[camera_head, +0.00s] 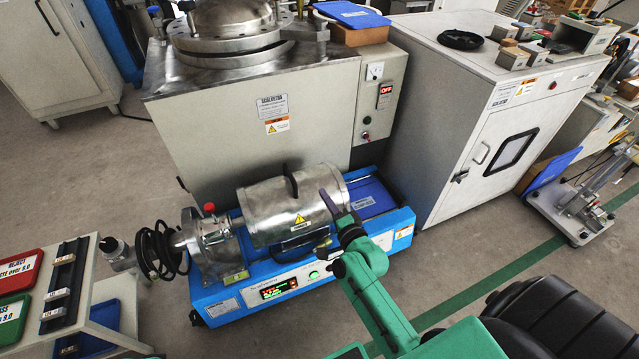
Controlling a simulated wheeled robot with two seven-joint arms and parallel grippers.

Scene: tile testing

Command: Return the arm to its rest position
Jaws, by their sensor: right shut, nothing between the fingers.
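My right gripper (330,203) is at the end of my green arm, which comes in from the lower right. Its fingers are shut with nothing between them. In this view the fingertips overlap the right end of a metal drum (285,212), which has a black handle and a yellow warning label. I cannot tell whether they touch it. The drum lies on its side on a blue machine (225,305) with a lit display. My left gripper is not in view.
A grey cabinet with a round metal lid (230,45) stands behind the blue machine. A white cabinet (440,110) with a windowed door stands to the right. A side table (120,295) holds red and green trays and metal blocks at the left.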

